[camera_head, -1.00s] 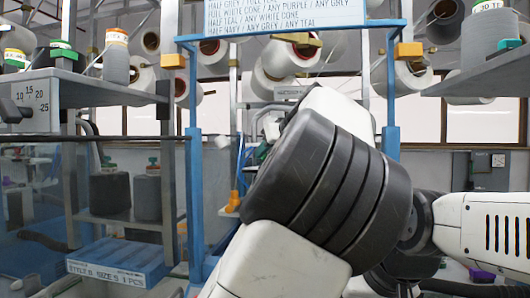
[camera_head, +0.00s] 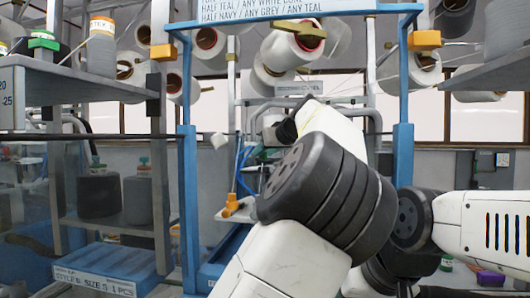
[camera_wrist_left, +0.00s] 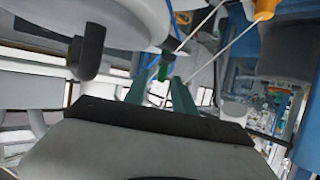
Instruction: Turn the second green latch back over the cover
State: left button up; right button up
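My left gripper shows in the left wrist view (camera_wrist_left: 160,88), where two teal fingers stand apart beyond my dark palm edge with nothing clearly between them. A small green piece (camera_wrist_left: 163,73) shows beyond the fingertips; I cannot tell whether it is a latch. In the head view my white and black arm fills the middle and hides the fingers, the cover and most of the machine behind. I cannot make out the second green latch or its position. My right gripper is not in view.
Grey shelves (camera_head: 75,80) with yarn cones (camera_head: 101,45) jut in at both sides. A blue labelled box (camera_head: 105,265) sits low left. An orange fitting (camera_head: 231,204) is left of my arm.

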pick_arm(q)
grip_shut()
jog(key=shift+w, duration=0.1)
jog(key=n+g+y, duration=0.2)
jog(key=n+y, duration=0.1)
jog(key=shift+w+d, duration=0.1)
jog(key=shift+w, duration=0.1)
jog(key=shift+d+n+g+y, duration=0.1)
jog(key=shift+n+g+y, duration=0.4)
jog(key=shift+n+g, duration=0.15)
grip_release()
